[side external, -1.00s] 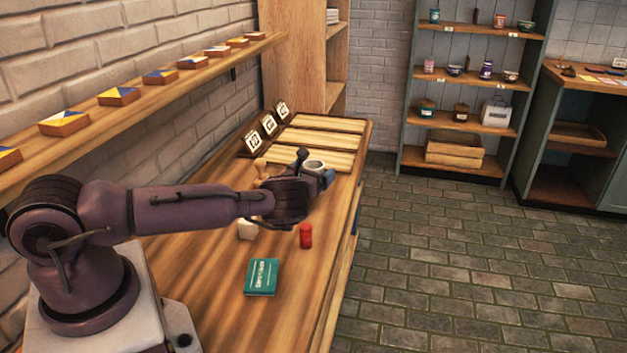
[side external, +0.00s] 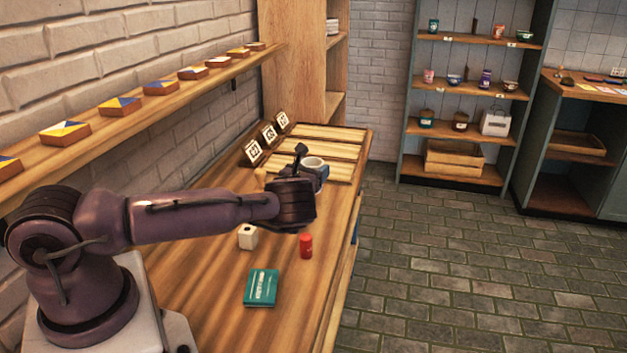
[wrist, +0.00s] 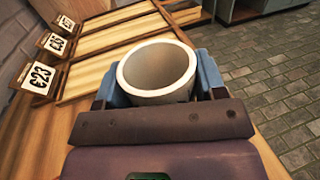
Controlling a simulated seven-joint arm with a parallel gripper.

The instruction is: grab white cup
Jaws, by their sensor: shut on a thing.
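The white cup (wrist: 158,72) is upright between the two blue fingers of my gripper (wrist: 160,82) in the wrist view, its open rim facing up and its inside empty. My gripper is shut on it, with a finger on each side. In the side view the cup (side external: 313,163) shows just beyond my wrist, with a blue finger (side external: 323,174) at its right. My wrist hides the cup's lower part, so I cannot tell its height above the table.
Wooden slatted panels (side external: 322,152) lie at the table's far end, with price cards (side external: 269,134) along their left. A white box (side external: 248,237), a red cylinder (side external: 306,246) and a green book (side external: 261,288) stand nearer. A wall shelf (side external: 185,90) with painted tiles runs along the left.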

